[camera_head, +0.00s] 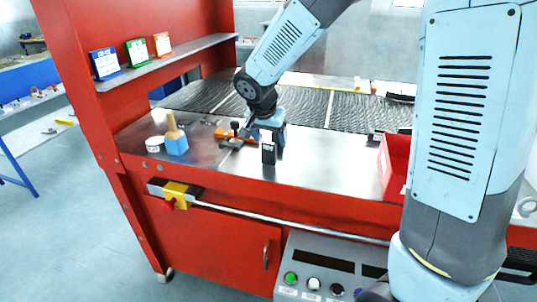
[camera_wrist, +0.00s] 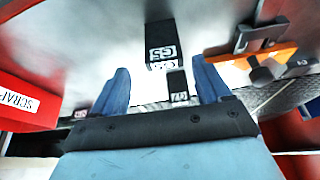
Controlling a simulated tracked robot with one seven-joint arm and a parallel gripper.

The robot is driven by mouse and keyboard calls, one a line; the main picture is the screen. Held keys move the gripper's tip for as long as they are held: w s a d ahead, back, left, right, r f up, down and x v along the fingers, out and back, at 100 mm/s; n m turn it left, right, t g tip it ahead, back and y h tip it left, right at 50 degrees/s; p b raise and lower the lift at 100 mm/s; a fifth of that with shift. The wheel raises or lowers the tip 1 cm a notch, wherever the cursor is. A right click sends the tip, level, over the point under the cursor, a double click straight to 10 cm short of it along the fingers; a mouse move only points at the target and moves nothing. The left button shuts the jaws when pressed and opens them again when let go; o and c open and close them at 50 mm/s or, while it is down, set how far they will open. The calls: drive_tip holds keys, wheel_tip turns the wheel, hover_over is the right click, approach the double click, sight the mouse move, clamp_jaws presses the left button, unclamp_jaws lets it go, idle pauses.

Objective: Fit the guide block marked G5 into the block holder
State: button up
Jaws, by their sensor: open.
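The black guide block marked G5 (camera_wrist: 161,42) stands on the metal worktop in the wrist view, beyond the fingertips and between their lines. A dark block (camera_head: 268,153), probably the same one, shows in the head view just in front of my gripper (camera_head: 271,132). In the wrist view my gripper (camera_wrist: 160,68) is open, its two blue fingers apart with nothing clasped. An orange fixture with a dark clamp (camera_wrist: 262,52), which may be the block holder, is at upper right; it also shows in the head view (camera_head: 228,134), left of my gripper.
A smaller dark labelled block (camera_wrist: 178,86) appears between the fingers in the wrist view. A red SCRAP bin (camera_wrist: 28,102) is at left there. In the head view, a blue block with a wooden-topped tool (camera_head: 176,143) stands left; the mesh belt (camera_head: 305,106) runs behind.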

sight(269, 143)
drive_tip(key=shift+a+x, duration=0.2)
drive_tip(key=shift+x, duration=1.1)
drive_tip(key=shift+a+x, duration=0.2)
drive_tip(key=shift+x, duration=1.15)
drive_tip(key=c, duration=1.1)
drive_tip(key=shift+r, duration=0.15)
